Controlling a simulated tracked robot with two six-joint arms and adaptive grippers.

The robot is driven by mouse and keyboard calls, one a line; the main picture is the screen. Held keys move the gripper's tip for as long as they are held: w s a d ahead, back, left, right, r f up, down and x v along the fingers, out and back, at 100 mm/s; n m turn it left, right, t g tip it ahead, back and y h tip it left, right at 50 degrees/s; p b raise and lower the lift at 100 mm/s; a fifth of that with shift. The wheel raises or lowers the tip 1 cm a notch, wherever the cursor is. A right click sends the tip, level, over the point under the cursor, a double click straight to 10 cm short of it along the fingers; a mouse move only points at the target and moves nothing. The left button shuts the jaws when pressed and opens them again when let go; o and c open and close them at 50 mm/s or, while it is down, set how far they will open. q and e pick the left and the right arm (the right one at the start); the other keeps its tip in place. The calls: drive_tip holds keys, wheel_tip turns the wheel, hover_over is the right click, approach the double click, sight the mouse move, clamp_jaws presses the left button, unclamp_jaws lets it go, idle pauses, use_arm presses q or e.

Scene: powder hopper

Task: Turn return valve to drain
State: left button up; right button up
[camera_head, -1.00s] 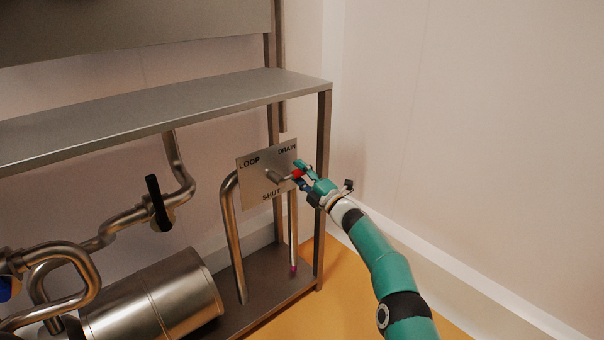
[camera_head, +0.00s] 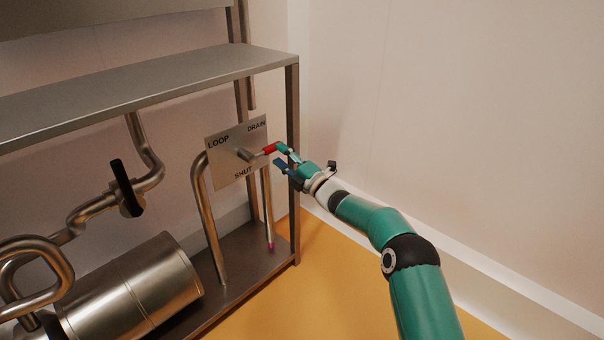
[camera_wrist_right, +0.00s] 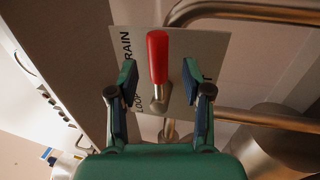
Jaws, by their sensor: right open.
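The return valve is a square metal plate (camera_head: 222,171) lettered LOOP at upper left, DRAIN at upper right and SHUT at the bottom. Its steel lever with a red grip (camera_head: 269,148) points right and slightly up in the head view. In the wrist view the red grip (camera_wrist_right: 158,55) stands upright between the DRAIN lettering and the partly hidden SHUT lettering. My right gripper (camera_head: 279,155) is open just right of the grip. In the wrist view its fingers (camera_wrist_right: 159,80) flank the lever on both sides; contact cannot be told. My left gripper is out of view.
A steel shelf (camera_head: 150,84) runs above the valve, with a frame post (camera_head: 293,160) at its right. Bent pipes, a black-handled valve (camera_head: 127,188) and a steel cylinder (camera_head: 135,290) stand to the left. The orange floor (camera_head: 320,275) is open at right.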

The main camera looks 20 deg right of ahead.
drive_tip(key=v, duration=0.7)
drive_tip(key=shift+s+f, duration=0.15)
drive_tip(key=shift+s, duration=0.25)
drive_tip(key=shift+d, duration=0.1)
